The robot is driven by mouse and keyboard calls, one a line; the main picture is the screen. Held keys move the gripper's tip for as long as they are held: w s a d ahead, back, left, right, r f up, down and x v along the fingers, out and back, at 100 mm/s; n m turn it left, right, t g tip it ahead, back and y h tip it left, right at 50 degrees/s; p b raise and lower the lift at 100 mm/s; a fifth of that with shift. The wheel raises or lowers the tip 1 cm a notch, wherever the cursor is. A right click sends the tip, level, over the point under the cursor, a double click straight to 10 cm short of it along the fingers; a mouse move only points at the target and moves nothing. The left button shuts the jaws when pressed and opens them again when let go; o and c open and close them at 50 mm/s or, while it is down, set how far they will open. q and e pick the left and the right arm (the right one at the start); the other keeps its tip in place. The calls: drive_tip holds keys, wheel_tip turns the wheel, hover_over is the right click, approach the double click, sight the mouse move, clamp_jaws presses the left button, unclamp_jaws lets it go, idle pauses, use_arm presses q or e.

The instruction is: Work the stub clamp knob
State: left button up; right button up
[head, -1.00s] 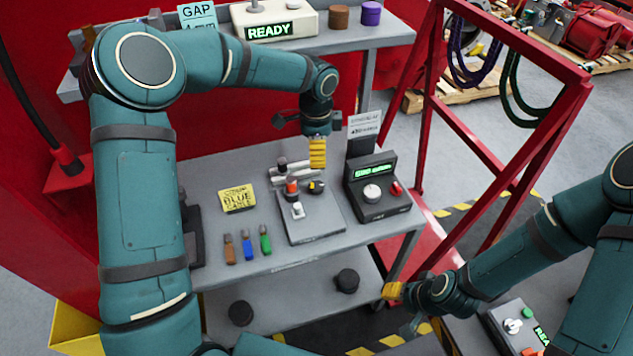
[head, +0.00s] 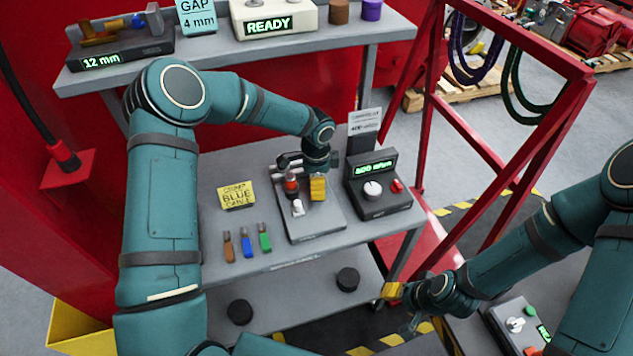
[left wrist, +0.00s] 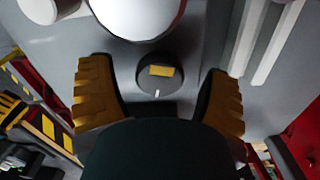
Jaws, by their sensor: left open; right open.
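The dark round knob (left wrist: 158,78) with a yellow bar and a white mark shows in the left wrist view, on a grey plate; I take it to be the stub clamp knob. My left gripper (left wrist: 163,92) is open, with one yellow finger to each side of the knob and gaps between. In the head view my left gripper (head: 318,186) points down over the right part of the grey fixture plate (head: 318,228) and hides the knob. My right gripper (head: 393,291) is open and empty, away to the lower right.
A red knob (head: 291,184) and a white switch (head: 298,208) are close left of the left gripper. A dark console (head: 384,198) with a lit display stands close on its right. Brown, blue and green pieces (head: 247,246) lie at the front left.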

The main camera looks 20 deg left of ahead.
use_arm(q)
drive_tip(key=c, duration=1.2)
drive_tip(key=shift+n+b, duration=0.4)
drive_tip(key=shift+b, duration=0.1)
drive_tip(key=shift+n, duration=0.4)
drive_tip(key=o, duration=1.2)
